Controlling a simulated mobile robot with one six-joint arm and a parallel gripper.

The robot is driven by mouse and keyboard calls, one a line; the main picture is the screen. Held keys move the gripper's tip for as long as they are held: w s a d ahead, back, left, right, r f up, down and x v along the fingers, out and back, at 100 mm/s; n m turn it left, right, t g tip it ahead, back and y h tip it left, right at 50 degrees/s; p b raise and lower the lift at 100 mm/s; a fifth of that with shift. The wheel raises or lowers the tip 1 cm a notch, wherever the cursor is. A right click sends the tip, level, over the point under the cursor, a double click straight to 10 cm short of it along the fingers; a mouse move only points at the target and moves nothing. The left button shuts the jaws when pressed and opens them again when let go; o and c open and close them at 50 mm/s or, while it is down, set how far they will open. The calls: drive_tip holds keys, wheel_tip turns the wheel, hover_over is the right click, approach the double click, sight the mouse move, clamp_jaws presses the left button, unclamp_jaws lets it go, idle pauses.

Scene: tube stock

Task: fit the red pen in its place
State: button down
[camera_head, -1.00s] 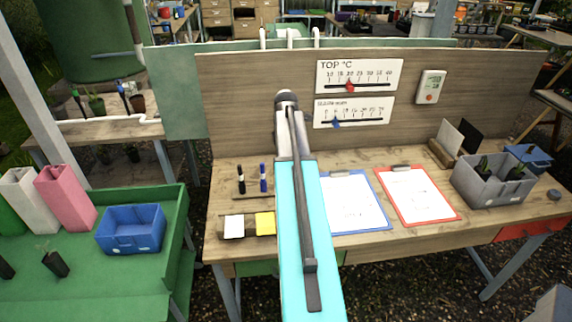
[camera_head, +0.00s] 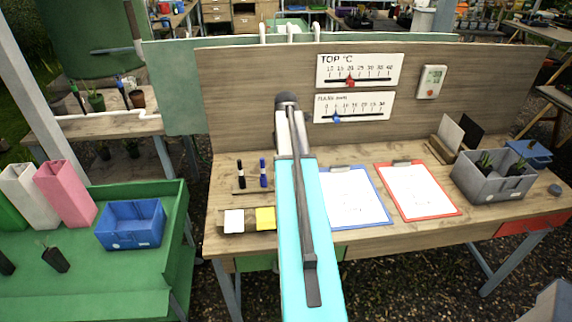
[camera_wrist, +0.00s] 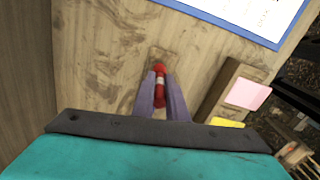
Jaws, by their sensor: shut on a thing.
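The red pen (camera_wrist: 159,83) is between the two fingers of my gripper (camera_wrist: 160,100) in the wrist view, and the gripper is shut on it. It is seen nearly end-on, red with a pale band, over the wooden desk top (camera_wrist: 105,60). I cannot tell whether its far end touches anything. In the head view my arm hides the gripper and the red pen. A black pen (camera_head: 241,174) and a blue pen (camera_head: 263,173) stand upright side by side on the left of the desk.
A note tray (camera_wrist: 216,90) with coloured notes is right of the gripper in the wrist view. A blue clipboard (camera_head: 386,220) and a red clipboard (camera_head: 455,212) lie on the desk. A grey crate (camera_head: 490,184) stands at the right. A back panel (camera_head: 240,100) rises behind.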

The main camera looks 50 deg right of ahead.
drive_tip(key=c, duration=1.7)
unclamp_jaws()
drive_tip(key=shift+r, duration=0.15)
drive_tip(key=shift+r+b, duration=1.7)
drive_tip(key=shift+r, duration=5.05)
